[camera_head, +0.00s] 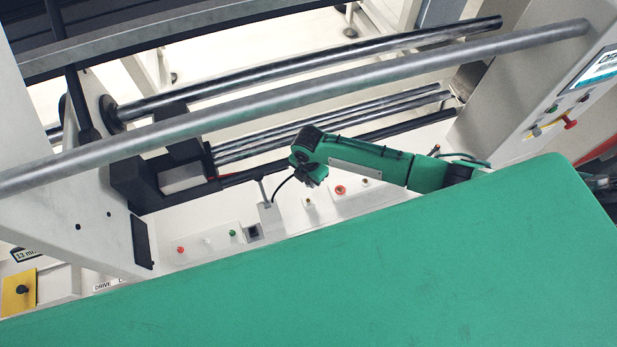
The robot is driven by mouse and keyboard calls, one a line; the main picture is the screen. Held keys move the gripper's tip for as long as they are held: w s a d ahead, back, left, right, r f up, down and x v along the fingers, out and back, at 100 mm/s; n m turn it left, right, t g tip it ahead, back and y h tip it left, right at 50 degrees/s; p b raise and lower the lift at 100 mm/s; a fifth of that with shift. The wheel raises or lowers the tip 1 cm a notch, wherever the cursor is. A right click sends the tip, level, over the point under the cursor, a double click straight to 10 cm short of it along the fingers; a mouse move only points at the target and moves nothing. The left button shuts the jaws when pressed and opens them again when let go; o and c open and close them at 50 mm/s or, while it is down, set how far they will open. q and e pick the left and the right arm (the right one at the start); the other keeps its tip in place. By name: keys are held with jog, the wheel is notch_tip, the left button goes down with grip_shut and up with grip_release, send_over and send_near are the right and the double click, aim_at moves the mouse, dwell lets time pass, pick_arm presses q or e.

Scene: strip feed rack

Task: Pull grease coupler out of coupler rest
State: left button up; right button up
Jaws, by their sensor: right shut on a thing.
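My right gripper (312,179) is at the end of my green arm, which comes in from the right. It is shut in front of the white panel below the rollers. A thin black hose (281,184) curves from the gripper down to a small pale block with an upright grey stem (267,208), which looks like the coupler rest. The grease coupler itself is too small and too covered by the fingers to make out, so I cannot tell whether it touches the rest. My left gripper is not in view.
A long grey bar (300,95) and dark rollers (330,62) cross above my arm. A black bracket (140,185) stands at the left. The white panel carries a red button (340,190), other small knobs and a dark square socket (253,232). A control panel (560,115) is at the right.

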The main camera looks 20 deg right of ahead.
jog(key=shift+r, duration=1.45)
